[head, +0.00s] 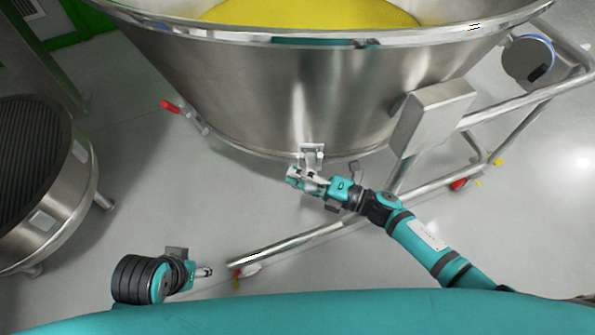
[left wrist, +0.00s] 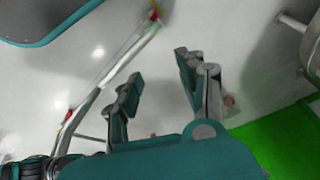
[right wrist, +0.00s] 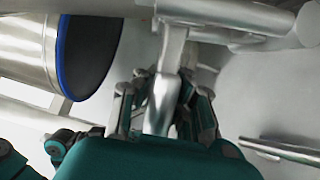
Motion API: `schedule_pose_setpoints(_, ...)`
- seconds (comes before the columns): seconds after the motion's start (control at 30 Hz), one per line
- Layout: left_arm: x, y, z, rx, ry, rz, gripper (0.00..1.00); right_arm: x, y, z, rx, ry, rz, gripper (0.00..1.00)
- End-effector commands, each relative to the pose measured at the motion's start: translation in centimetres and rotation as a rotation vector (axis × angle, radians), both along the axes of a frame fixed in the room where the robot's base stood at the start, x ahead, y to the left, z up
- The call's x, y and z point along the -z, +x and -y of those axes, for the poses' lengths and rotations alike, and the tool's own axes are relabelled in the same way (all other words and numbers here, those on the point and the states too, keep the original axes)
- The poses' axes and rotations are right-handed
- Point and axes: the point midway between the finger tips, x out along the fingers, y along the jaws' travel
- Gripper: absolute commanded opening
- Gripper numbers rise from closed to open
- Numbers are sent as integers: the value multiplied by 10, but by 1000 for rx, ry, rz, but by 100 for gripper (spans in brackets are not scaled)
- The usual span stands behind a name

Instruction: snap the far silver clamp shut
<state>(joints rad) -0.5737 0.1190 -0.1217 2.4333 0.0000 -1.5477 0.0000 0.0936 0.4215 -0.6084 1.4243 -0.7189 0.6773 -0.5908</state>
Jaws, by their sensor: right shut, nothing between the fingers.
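A silver clamp (head: 312,150) sits on the lower rim of the large steel bowl (head: 265,90) in the head view. Its lever hangs down at my right gripper (head: 300,178). In the right wrist view the silver lever (right wrist: 163,100) runs down in front of my right gripper (right wrist: 163,105), with a finger showing on each side; the jaws are shut without gripping it. I cannot tell whether the clamp is fully closed. My left gripper (head: 205,272) is low at the left, away from the bowl. In the left wrist view its fingers (left wrist: 158,83) are apart and empty.
Yellow material (head: 310,12) fills the bowl. A steel tube frame (head: 480,115) and a grey box (head: 432,115) stand at its right. A red-tipped fitting (head: 170,106) is at its left. A round steel vessel (head: 60,215) stands far left.

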Motion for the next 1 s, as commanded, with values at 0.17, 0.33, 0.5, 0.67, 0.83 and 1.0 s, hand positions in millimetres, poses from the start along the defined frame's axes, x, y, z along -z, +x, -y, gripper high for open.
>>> schedule_pose_setpoints(0.17,10,4,1,0,0,-5,40,-6,1,0,-2,6,-3,0)
schedule_pose_setpoints(0.33,12,5,1,1,0,-4,40,-6,2,0,-1,6,-6,0)
schedule_pose_setpoints(0.5,12,5,1,1,0,-4,40,-6,2,0,-1,6,-5,0)
schedule_pose_setpoints(0.67,12,5,1,1,0,-4,40,-6,2,0,0,7,-4,5)
schedule_pose_setpoints(0.83,12,5,1,0,0,-4,40,-5,2,0,1,5,-8,27)
schedule_pose_setpoints(1.0,12,5,1,0,0,-4,40,-3,1,0,0,3,-11,40)
